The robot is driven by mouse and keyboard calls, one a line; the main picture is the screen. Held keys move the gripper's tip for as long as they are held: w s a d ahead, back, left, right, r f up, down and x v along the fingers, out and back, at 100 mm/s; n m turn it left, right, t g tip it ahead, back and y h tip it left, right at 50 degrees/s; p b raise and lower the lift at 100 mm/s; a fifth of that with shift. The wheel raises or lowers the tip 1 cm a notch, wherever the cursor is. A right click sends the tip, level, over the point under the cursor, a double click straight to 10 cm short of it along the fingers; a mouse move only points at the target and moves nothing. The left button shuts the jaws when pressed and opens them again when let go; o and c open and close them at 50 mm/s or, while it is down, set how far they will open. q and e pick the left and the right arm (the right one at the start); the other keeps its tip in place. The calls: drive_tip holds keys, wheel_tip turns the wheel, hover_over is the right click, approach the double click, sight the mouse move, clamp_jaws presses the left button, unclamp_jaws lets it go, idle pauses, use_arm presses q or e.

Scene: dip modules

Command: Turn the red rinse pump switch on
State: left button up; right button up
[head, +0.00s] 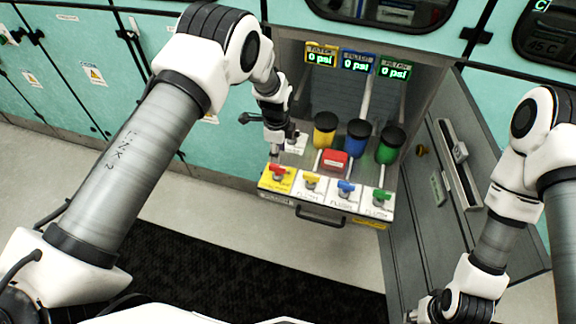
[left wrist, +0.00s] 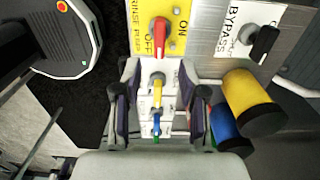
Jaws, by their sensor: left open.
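The red rinse pump switch (head: 278,170) sits on a yellow plate at the left end of the valve shelf. In the left wrist view the red switch (left wrist: 160,36) shows its long handle, between the printed OFF on its left and ON on its right. My left gripper (head: 275,148) hangs just above and beside the switch. In the left wrist view the gripper (left wrist: 160,82) is open, its fingers apart with the lower end of the red handle near the gap between the tips. Whether they touch is unclear. My right gripper (head: 430,308) is partly visible at the bottom; its jaws are unclear.
Yellow (head: 312,183), blue (head: 346,188) and green (head: 381,197) flush valves stand right of the switch. Behind are yellow (head: 325,130), blue (head: 357,135) and green (head: 388,148) canisters and a red box (head: 334,160). A black bypass lever (left wrist: 262,45) is nearby. An open cabinet door (head: 440,190) stands right.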

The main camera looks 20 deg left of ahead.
sight(277, 166)
use_arm(q)
drive_tip(key=f+p, duration=0.1)
drive_tip(key=f, duration=0.5)
drive_tip(key=shift+a+f, duration=0.2)
drive_tip(key=shift+d+f, duration=0.15)
drive_tip(key=shift+f, duration=0.15)
drive_tip(key=shift+a+f, duration=0.25)
drive_tip(key=shift+f, duration=0.05)
clamp_jaws()
